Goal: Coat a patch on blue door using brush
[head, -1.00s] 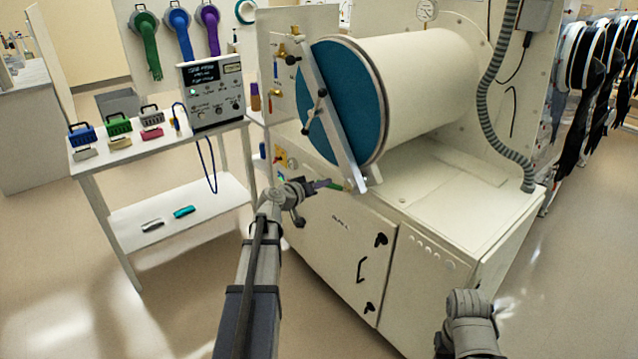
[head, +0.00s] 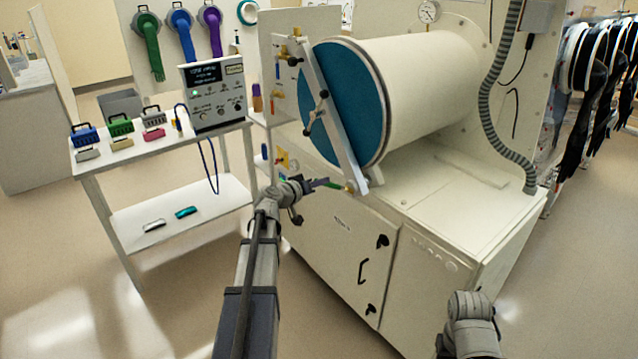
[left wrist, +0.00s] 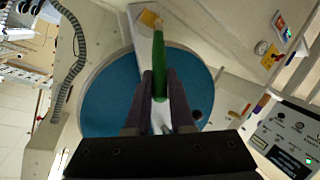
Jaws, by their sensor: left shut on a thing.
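The blue door (head: 355,95) is the round end of the cream cylinder, with a pale bar (head: 330,120) slanting across its front. My left gripper (head: 312,184) is below the door, near the bar's lower end, and is shut on the brush (head: 333,185), whose green part shows past the fingers. In the left wrist view the green brush (left wrist: 158,65) stands between the fingers of the left gripper (left wrist: 162,88), in front of the blue door (left wrist: 108,90). I cannot tell whether it touches the door. Only a grey link of my right arm shows; its gripper is out of view.
A white cart (head: 110,155) at left carries a control box (head: 214,95) and several coloured blocks. The cream cabinet (head: 345,245) with black handles lies right of my left arm. A ribbed hose (head: 487,105) hangs at right. The floor in front is clear.

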